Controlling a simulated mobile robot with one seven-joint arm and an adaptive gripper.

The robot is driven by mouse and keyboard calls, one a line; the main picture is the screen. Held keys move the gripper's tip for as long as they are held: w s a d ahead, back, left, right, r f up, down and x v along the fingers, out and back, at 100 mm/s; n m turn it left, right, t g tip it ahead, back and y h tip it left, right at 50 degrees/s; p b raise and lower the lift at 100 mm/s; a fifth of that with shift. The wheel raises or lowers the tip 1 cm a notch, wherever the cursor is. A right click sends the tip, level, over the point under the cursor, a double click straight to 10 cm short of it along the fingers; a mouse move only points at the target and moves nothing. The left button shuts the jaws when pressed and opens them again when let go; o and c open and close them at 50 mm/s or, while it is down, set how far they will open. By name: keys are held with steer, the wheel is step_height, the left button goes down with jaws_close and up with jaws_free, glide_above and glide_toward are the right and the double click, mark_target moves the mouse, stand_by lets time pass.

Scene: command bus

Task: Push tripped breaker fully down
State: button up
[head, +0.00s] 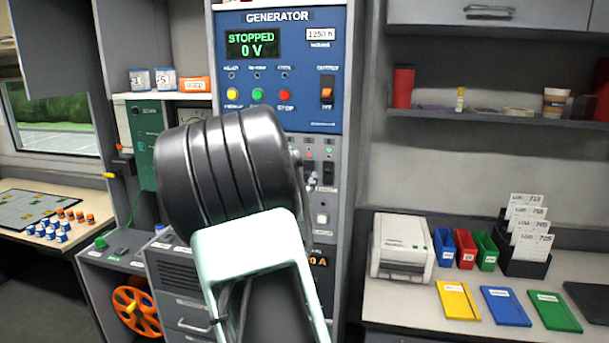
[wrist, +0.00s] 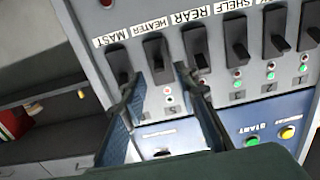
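A row of dark breaker levers on a grey panel (wrist: 88,38) fills the upper wrist view. Labels MAST, HEATER, REAR and SHELF run above it. The MAST breaker (wrist: 117,60) and HEATER breaker (wrist: 156,50) are near my gripper (wrist: 156,80). The REAR breaker (wrist: 196,42) is just right of them. The two fingers are apart, with the left one overlapping the MAST lever and the right one below REAR. Nothing is held between them. Contact with a lever cannot be told. A small red light (wrist: 167,90) shows under HEATER. In the head view my arm hides much of the panel.
A blue generator panel (head: 290,70) reads STOPPED, 0 V; its edge also shows low in the wrist view (wrist: 225,115). To the right are a counter (head: 400,305) with a printer (head: 402,247) and coloured bins, and a shelf (head: 480,118) above.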

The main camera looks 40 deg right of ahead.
steer(key=shift+x, duration=0.95)
jaws_close()
